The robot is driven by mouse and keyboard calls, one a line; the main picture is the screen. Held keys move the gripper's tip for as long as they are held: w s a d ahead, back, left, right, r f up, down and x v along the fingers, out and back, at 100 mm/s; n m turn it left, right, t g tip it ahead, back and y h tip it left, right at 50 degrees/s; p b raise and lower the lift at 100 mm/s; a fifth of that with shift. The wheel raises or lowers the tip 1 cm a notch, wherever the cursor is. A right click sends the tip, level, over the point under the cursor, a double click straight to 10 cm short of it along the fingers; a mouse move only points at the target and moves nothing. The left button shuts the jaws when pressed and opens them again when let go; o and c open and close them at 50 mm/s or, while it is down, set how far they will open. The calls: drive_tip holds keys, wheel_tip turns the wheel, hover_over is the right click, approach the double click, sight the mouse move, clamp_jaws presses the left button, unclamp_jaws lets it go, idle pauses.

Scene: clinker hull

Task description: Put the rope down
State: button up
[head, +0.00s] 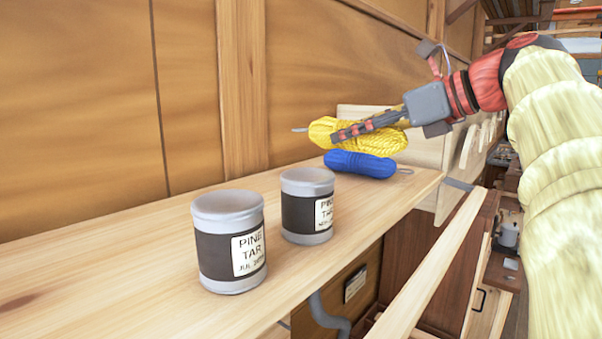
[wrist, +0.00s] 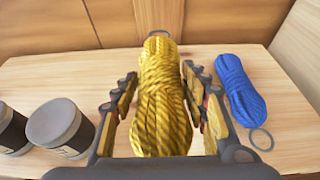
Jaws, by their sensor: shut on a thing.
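A yellow rope hank (head: 372,142) is in my gripper (head: 340,135) above the wooden shelf. In the wrist view the yellow rope (wrist: 161,95) runs lengthwise between the two fingers of my gripper (wrist: 165,95), which are shut on it. A blue rope hank (head: 360,164) lies on the shelf (head: 120,275), just below the yellow one in the head view. The blue rope (wrist: 238,88) lies to the right in the wrist view, with a metal ring at its near end. Whether the yellow rope touches the shelf or the blue rope, I cannot tell.
Two grey pine tar tins, a nearer one (head: 231,240) and a farther one (head: 307,205), stand on the shelf left of the ropes. A wooden wall (head: 90,90) rises behind. Bare shelf lies between the tins and ropes. The shelf's front edge drops off.

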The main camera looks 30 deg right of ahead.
hover_over(346, 192)
drive_tip(key=s, duration=0.1)
drive_tip(key=f, duration=0.4)
drive_tip(key=shift+a+f, duration=0.15)
drive_tip(key=shift+a, duration=0.15)
drive_tip(key=f, duration=0.2)
drive_tip(key=w+f, duration=0.1)
drive_tip(key=shift+w+d+f, duration=0.1)
drive_tip(key=shift+d+f, duration=0.15)
drive_tip(key=shift+d, duration=0.1)
drive_tip(key=shift+f, duration=0.4)
drive_tip(key=shift+a+f, duration=0.1)
drive_tip(key=shift+f, duration=0.15)
drive_tip(key=o, duration=1.3)
